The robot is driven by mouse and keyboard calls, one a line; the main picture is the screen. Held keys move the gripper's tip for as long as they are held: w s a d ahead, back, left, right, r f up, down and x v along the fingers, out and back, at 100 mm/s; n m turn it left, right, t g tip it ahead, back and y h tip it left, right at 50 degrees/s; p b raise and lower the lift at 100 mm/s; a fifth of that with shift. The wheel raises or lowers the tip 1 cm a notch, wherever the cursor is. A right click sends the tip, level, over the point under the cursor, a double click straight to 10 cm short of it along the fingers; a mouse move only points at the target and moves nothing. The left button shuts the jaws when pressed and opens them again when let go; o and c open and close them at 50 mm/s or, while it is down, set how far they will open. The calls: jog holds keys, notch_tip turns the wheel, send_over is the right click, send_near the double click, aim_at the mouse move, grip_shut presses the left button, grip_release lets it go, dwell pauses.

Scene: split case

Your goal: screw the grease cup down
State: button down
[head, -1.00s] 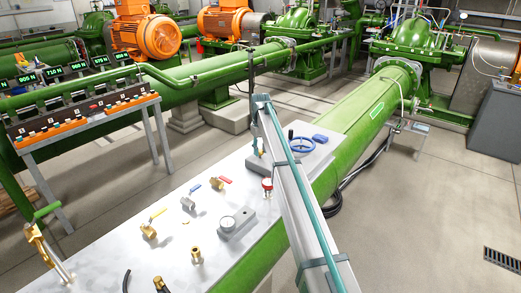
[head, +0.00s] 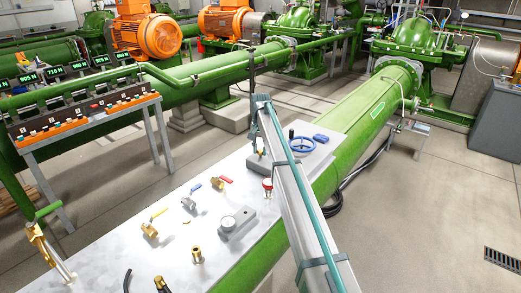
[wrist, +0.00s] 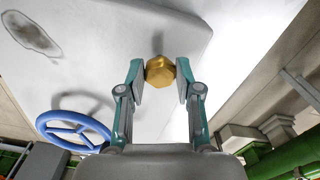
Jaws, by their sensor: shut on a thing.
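The grease cup (wrist: 160,70) is a brass, faceted cap. In the wrist view it sits between the two fingertips of my gripper (wrist: 160,82), at the upper middle. The fingers are shut on it from the left and right. A pale surface lies behind it, and whatever it sits on is hidden by the cup itself. In the head view my gripper (head: 256,146) points down at the far end of the white bench, over a small grey block (head: 259,163). The cup is too small and covered to make out there.
The white bench (head: 130,240) carries several valves, a gauge block (head: 237,223) and a red-topped fitting (head: 267,184). Green pipe (head: 365,115) runs beyond the bench.

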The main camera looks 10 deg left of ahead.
jog(key=m, duration=1.1)
jog(key=shift+w+a, duration=0.1)
jog(key=m, duration=0.3)
jog(key=shift+m, duration=0.3)
jog(key=m, duration=0.3)
jog(key=shift+w+m, duration=0.1)
jog(key=shift+m, duration=0.2)
jog(key=m, duration=0.3)
jog(key=shift+w+m, duration=0.1)
jog(key=shift+m, duration=0.3)
jog(key=m, duration=0.6)
jog(key=c, duration=0.8)
grip_release()
